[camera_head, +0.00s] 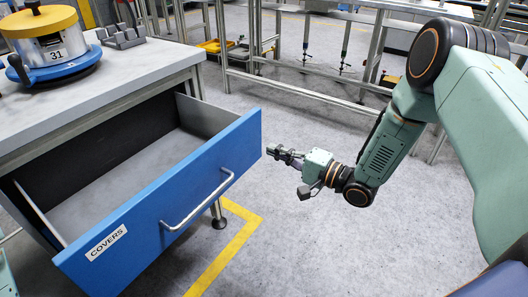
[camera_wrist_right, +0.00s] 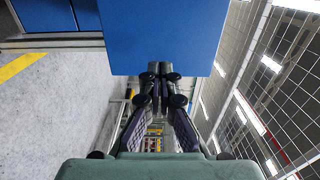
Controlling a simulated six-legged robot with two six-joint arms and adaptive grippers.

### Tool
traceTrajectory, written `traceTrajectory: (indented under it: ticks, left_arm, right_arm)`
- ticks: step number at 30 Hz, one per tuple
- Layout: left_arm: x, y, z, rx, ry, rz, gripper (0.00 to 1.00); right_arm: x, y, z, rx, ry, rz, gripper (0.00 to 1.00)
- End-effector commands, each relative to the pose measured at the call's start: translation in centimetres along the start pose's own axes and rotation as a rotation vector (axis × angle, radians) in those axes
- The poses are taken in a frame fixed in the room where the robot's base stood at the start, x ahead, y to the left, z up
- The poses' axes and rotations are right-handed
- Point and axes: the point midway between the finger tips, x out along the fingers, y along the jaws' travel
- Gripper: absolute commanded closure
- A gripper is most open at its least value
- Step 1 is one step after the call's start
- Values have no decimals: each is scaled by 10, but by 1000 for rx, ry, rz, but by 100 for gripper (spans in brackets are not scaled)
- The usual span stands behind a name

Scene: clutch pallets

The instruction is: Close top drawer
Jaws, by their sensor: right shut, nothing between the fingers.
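The top drawer (camera_head: 170,205) has a blue front, a "COVERS" label and a silver bar handle (camera_head: 198,200). It stands pulled out of the grey-topped workbench, and its inside looks empty. My right gripper (camera_head: 270,151) is shut and empty, just right of the drawer front's right end. In the right wrist view the shut fingertips (camera_wrist_right: 160,70) overlap the lower edge of a blue panel (camera_wrist_right: 165,35), which looks like the drawer front. I cannot tell whether they touch it. My left gripper is not in view.
On the benchtop (camera_head: 130,75) stand a yellow and blue round fixture (camera_head: 48,45) marked 31 and a grey block holder (camera_head: 121,36). Metal frames (camera_head: 310,90) stand behind. Yellow floor tape (camera_head: 225,250) runs below the drawer. The floor at front right is clear.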

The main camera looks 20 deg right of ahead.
Motion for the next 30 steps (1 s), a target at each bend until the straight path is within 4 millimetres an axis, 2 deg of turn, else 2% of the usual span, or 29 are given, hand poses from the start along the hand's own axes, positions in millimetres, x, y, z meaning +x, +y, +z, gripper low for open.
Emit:
traceTrajectory:
  ticks: [3,9,30]
  left_arm:
    - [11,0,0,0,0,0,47]
    - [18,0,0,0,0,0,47]
    - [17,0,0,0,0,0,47]
  right_arm:
    - [21,2,0,-4,-4,-2,100]
    - [39,1,0,-2,-1,0,100]
    - [45,0,3,-1,0,0,100]
